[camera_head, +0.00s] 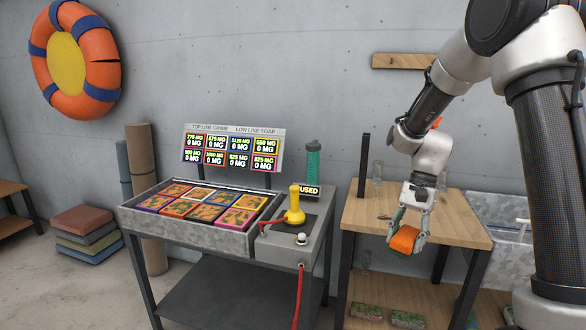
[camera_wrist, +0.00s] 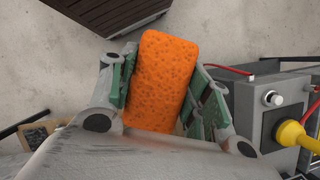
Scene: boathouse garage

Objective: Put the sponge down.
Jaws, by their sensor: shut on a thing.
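An orange sponge (camera_head: 403,240) is held in my gripper (camera_head: 408,232) in the head view. My gripper is shut on it, with one finger on each side. In the head view the sponge is in front of the front edge of the wooden table (camera_head: 455,232), raised off any surface. In the wrist view the sponge (camera_wrist: 161,80) stands between the two green-padded fingers of my gripper (camera_wrist: 165,92), with floor behind it. The sponge's lower end is hidden by the gripper body in the wrist view.
A metal console (camera_head: 190,240) with several colourful tiles and a yellow joystick (camera_head: 295,207) stands left of the wooden table. A grey trough (camera_head: 500,243) is to the right. Patterned blocks (camera_head: 407,318) lie below the table. The tabletop looks mostly clear.

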